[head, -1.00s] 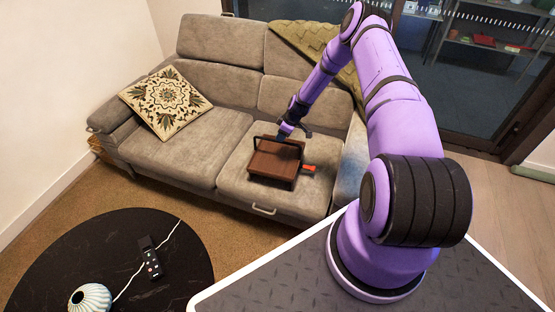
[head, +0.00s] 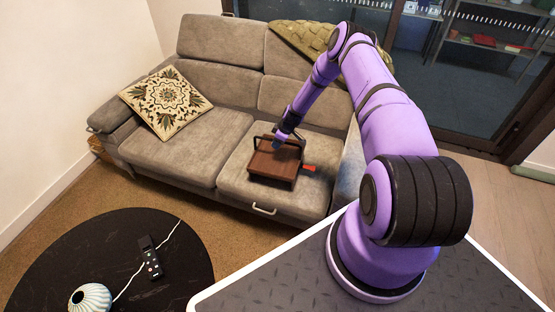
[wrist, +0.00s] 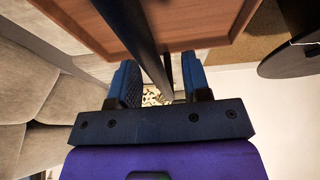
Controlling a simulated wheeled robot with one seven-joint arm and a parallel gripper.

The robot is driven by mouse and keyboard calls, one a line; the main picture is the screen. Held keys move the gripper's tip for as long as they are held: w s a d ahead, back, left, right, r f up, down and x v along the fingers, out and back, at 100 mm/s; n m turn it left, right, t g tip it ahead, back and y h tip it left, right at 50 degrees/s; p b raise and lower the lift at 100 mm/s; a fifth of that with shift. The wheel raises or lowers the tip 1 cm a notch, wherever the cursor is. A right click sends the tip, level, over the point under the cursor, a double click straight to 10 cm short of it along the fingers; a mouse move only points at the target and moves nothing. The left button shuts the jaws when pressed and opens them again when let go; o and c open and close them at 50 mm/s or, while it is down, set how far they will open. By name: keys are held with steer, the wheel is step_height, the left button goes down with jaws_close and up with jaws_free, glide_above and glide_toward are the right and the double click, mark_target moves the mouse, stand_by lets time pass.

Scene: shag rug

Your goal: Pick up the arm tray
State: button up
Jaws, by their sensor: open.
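The arm tray (head: 272,166) is a brown wooden tray with dark upright handles, resting on the right seat of the grey sofa. In the wrist view the tray (wrist: 215,22) fills the top, and its dark handle bar (wrist: 146,45) runs down between my two fingers. My gripper (head: 279,140) is at the tray's far side in the head view. In the wrist view my gripper (wrist: 158,82) is open, with one finger on each side of the bar. I cannot tell whether either finger touches it.
A red object (head: 309,168) sticks out at the tray's right side. A patterned cushion (head: 165,103) lies on the sofa (head: 185,148) at left. A round black table (head: 75,250) with a remote (head: 150,259) and a striped vase (head: 90,298) stands in front.

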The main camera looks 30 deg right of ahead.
steer(key=shift+f, duration=0.2)
stand_by(0.4)
jaws_close()
stand_by(1.2)
